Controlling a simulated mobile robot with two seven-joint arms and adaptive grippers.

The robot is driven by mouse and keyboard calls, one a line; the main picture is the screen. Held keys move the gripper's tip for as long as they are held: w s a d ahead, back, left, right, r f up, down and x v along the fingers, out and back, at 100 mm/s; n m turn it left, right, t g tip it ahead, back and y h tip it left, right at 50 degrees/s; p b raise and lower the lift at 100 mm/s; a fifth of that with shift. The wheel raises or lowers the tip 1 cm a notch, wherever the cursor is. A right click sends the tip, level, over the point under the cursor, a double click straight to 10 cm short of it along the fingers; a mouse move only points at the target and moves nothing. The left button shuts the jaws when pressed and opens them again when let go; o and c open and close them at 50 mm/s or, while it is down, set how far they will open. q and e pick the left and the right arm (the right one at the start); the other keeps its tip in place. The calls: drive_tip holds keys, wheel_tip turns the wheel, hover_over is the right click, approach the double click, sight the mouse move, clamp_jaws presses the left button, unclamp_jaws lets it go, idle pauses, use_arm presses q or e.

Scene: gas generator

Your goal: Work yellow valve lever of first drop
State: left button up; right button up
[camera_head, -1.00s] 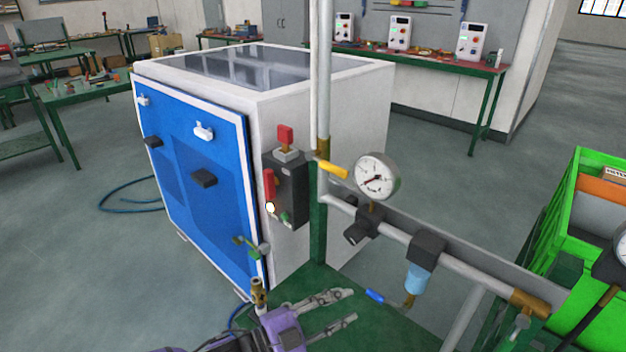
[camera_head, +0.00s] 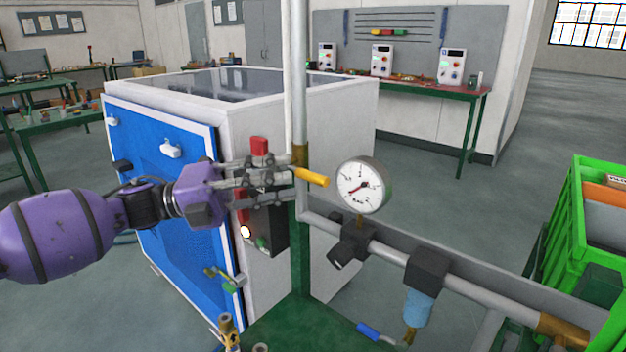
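The yellow valve lever (camera_head: 313,177) sticks out to the right from the brass valve at the foot of the vertical grey pipe (camera_head: 299,85). It slopes slightly down toward the pressure gauge (camera_head: 362,185). My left gripper (camera_head: 285,176) comes in from the left, level with the lever. Its fingers are spread apart and their tips point right, close to the pipe and the lever's left end. I cannot tell whether they touch. The fingers cover part of the control box and the cabinet edge. My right gripper is not in view.
A white cabinet with a blue door (camera_head: 180,215) stands behind my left arm. The control box (camera_head: 266,225) has a red switch (camera_head: 259,146) above it. A horizontal pipe with a black regulator (camera_head: 427,268) runs to the lower right. A green crate (camera_head: 600,220) stands at right.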

sight(305, 179)
use_arm(q)
drive_tip(key=d, duration=0.4)
drive_tip(key=w+d+r, duration=0.1)
drive_tip(key=d, duration=0.1)
drive_tip(key=shift+d+p, duration=0.1)
drive_tip(key=shift+p, duration=0.2)
clamp_jaws()
